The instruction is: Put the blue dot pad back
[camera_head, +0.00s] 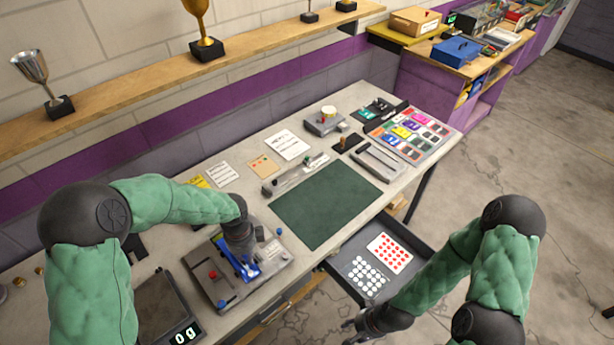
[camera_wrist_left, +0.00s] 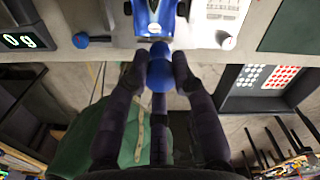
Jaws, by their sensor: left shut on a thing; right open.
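My left gripper (camera_head: 242,262) reaches down over a grey fixture (camera_head: 203,270) that holds a blue car (camera_head: 222,244). In the left wrist view the left gripper (camera_wrist_left: 160,72) is shut on a rounded blue thing (camera_wrist_left: 159,76) right by the end of the blue car (camera_wrist_left: 155,18). I cannot tell whether it touches the car. No pad with blue dots can be made out. The open drawer holds a card with red dots (camera_head: 390,253) and, beside it, a group of white dots (camera_head: 368,276). My right gripper (camera_head: 366,326) is open and empty near the drawer's front.
The open drawer (camera_head: 343,279) juts out below the bench. A green mat (camera_head: 327,204) lies clear in the middle. A scale (camera_head: 165,308) stands left of the fixture. A tray of coloured pads (camera_head: 433,131) lies at the far right end. A shelf with trophies runs above.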

